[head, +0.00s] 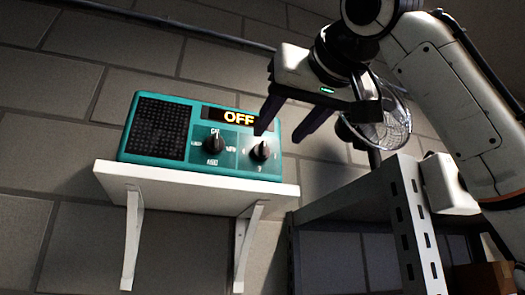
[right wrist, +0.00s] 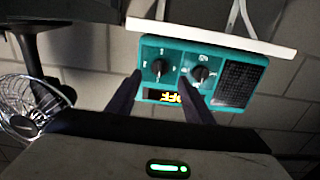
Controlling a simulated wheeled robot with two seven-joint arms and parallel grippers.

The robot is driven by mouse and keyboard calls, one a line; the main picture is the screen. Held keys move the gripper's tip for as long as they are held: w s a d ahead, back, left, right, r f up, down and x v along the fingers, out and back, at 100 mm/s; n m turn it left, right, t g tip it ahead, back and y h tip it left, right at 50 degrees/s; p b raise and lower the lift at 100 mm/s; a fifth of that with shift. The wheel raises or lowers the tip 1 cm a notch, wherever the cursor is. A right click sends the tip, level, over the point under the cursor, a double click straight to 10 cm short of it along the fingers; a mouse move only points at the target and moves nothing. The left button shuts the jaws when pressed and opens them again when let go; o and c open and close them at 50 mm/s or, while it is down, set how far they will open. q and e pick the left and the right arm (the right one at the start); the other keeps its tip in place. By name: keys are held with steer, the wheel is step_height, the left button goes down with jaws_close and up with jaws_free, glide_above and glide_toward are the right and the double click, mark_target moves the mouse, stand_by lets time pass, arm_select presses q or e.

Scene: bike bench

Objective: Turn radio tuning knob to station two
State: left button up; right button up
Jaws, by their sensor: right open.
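The teal radio (head: 195,137) has a dark speaker grille on the left and a lit display (head: 239,117) reading OFF. It has two black knobs. The left knob (head: 213,142) has small word-like labels around it. The right knob (head: 262,151) has small single marks around it, too small to read surely. My right gripper (head: 278,137) is open, with its dark fingers reaching toward the right knob. In the right wrist view the radio is upside down and that knob (right wrist: 159,68) appears between the open fingers (right wrist: 160,76). Contact cannot be told. My left gripper is not in view.
The radio stands on a white wall shelf (head: 180,184) with two brackets. A grey metal rack (head: 408,215) is at the lower right. A wire-cage fan (head: 392,128) stands behind my right arm. A cable or pipe runs along the top of the block wall.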

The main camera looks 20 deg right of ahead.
mark_target(264, 148)
steer(key=w+p, duration=0.1)
steer(key=w, duration=0.4)
steer(key=w+p, duration=0.1)
steer(key=w, duration=0.1)
steer(key=shift+w+r+p, duration=0.15)
steer(key=shift+r+p, duration=0.1)
steer(key=shift+p, duration=0.1)
steer(key=shift+w+a+f, duration=0.1)
steer(key=shift+w, duration=0.2)
steer(key=c, duration=1)
steer(key=shift+c, duration=0.2)
